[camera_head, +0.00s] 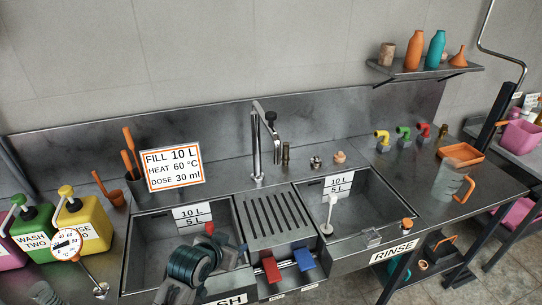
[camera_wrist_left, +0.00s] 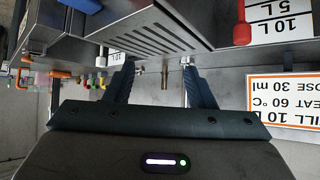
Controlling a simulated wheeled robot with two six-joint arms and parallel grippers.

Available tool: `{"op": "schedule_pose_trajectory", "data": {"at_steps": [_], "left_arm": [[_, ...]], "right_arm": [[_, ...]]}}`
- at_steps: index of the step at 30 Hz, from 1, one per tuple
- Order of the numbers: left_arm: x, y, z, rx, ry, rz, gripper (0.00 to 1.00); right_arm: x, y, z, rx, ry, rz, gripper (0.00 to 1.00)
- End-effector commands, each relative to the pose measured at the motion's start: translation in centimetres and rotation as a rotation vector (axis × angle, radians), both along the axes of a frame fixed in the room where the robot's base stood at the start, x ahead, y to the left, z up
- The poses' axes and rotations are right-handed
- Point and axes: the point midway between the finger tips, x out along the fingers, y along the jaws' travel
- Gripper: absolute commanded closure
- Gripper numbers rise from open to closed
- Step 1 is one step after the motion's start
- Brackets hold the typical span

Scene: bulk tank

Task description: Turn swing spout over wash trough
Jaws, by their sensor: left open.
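The swing spout (camera_head: 273,138) is a chrome tap on an upright post (camera_head: 256,157) behind the ribbed drainboard. Its outlet points down and to the right of the post, on the drainboard side. The wash trough (camera_head: 139,240) is the steel basin at left, with a red-topped stick (camera_head: 209,228) standing in it. My left gripper (camera_head: 228,248) is over the wash trough, in front of the spout and apart from it. In the left wrist view its two fingers (camera_wrist_left: 161,85) are spread and empty, with the post (camera_wrist_left: 184,66) beyond them. My right gripper is out of view.
The ribbed drainboard (camera_head: 272,217) lies between the wash trough and the rinse trough (camera_head: 375,202). A brass fitting (camera_head: 286,154) stands right of the spout. A fill sign (camera_head: 173,168) leans at back left. Red (camera_head: 271,270) and blue (camera_head: 304,259) pedals are at front.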

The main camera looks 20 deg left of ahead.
Motion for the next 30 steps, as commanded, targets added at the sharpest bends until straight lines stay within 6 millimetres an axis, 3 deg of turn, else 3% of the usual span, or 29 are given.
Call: {"op": "schedule_pose_trajectory", "data": {"at_steps": [1,3,6,9,12,15,18,23,30], "left_arm": [[2.7,-0.2,2.7,-0.013,-0.08,-0.009,0.5],[6.2,-0.5,6.9,-0.036,-0.199,-0.024,0.5],[10.5,-0.8,13.2,-0.067,-0.367,-0.046,0.5],[13.2,-1.0,18.6,-0.092,-0.5,-0.063,0.5],[14.8,-1.1,22.5,-0.111,-0.594,-0.074,0.5],[15.6,-1.2,24.7,-0.121,-0.645,-0.079,0.5],[16.2,-1.3,25.7,-0.126,-0.664,-0.082,0.5],[18.2,-1.7,25.9,-0.128,-0.664,-0.081,0.5],[22.7,-2.6,25.9,-0.128,-0.662,-0.081,0.5]], "right_arm": [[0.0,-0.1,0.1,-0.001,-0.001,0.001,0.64],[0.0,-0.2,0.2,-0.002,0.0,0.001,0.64],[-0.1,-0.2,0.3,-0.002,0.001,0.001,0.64],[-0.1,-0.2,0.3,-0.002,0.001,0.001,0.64],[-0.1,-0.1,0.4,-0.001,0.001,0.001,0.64],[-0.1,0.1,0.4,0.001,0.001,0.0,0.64],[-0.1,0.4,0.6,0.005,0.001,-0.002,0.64],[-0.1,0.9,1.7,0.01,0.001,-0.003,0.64],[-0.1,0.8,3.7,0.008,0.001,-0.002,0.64]]}}
